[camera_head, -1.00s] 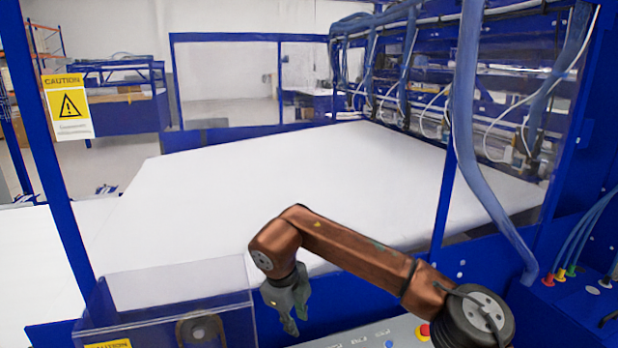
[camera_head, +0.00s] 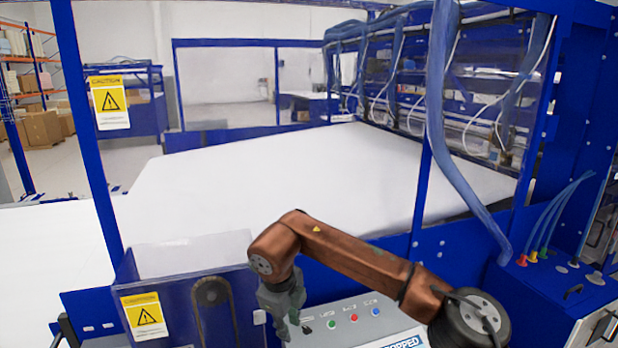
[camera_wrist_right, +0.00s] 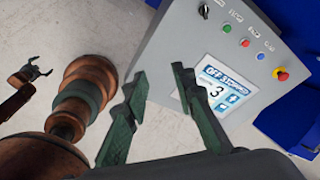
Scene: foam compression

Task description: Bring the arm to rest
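My right arm, copper-brown, comes in from the lower right in the head view. It bends at a raised joint, and its grey right gripper (camera_head: 292,330) hangs down in front of the control panel (camera_head: 365,309). In the right wrist view, the two dark green fingers of the right gripper (camera_wrist_right: 158,75) are spread apart with nothing between them. The grey control panel (camera_wrist_right: 188,40) with its lit screen lies beyond them. A small gripper (camera_wrist_right: 30,74) at the left edge, seemingly my left gripper, has its jaws apart and empty. It does not show in the head view.
A large white foam sheet (camera_head: 290,185) lies on the machine bed behind the blue frame. A clear guard with a caution sign (camera_head: 145,316) stands left of the right gripper. A red emergency button (camera_wrist_right: 280,74) sits on the panel. A blue cabinet (camera_head: 545,295) stands at right.

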